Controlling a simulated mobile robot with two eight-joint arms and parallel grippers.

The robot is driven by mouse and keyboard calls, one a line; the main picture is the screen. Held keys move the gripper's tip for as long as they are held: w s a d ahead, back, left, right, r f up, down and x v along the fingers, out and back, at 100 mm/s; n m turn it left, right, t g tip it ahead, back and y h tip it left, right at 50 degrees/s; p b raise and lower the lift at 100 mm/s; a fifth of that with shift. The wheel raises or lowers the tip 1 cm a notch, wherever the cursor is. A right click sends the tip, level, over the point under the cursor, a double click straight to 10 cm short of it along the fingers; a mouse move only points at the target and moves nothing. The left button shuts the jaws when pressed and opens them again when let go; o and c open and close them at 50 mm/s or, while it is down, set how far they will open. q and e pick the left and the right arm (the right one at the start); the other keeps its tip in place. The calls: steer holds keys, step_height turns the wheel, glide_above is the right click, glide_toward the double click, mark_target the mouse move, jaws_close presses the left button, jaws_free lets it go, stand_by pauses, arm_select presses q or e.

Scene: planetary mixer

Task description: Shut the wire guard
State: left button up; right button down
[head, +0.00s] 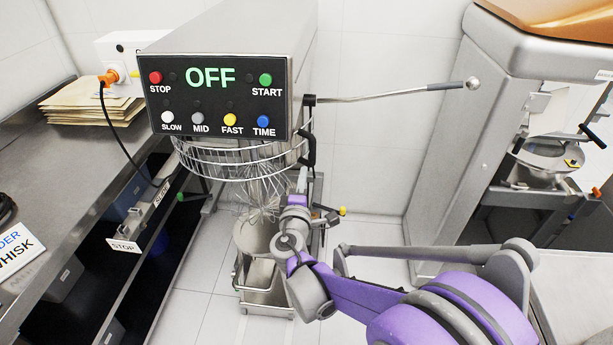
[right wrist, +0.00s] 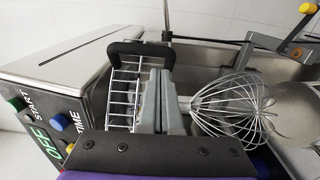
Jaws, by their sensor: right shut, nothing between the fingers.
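The wire guard (head: 235,160) is a curved silver cage under the mixer head. Its black handle (head: 310,150) is at the right side of the head. In the right wrist view the guard (right wrist: 122,95) is left of centre, with its black handle (right wrist: 142,50) above it. The wire whisk (head: 258,195) hangs below the guard and shows uncovered in the right wrist view (right wrist: 232,102). My right gripper (head: 298,192) is just below the handle, shut and empty. Its fingers (right wrist: 158,78) are close to the handle; I cannot tell whether they touch. My left gripper is out of view.
The mixer panel (head: 218,98) reads OFF. A lever with a ball end (head: 400,93) sticks out right of the head. A bowl (head: 255,238) stands below the whisk. A steel counter (head: 75,150) is at left and a large grey machine (head: 470,130) at right.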

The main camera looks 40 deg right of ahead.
steer(key=s+d, duration=0.3)
steer(key=s, duration=0.6)
steer(key=shift+d, duration=0.4)
steer(key=s+a+f+m+g+y, duration=0.2)
steer(key=a+f+y, duration=0.2)
steer(key=a, duration=0.5)
steer(key=s+a+f+m+g+y, duration=0.2)
steer(key=s+a+f+m+y, duration=0.1)
steer(key=a, duration=0.7)
steer(key=s+a+f+m+g+y, duration=0.2)
steer(key=a+f+y, duration=0.3)
steer(key=a, duration=0.5)
steer(key=shift+s+f+m+y, duration=0.4)
steer(key=shift+m+y, duration=0.2)
steer(key=shift+y, duration=0.2)
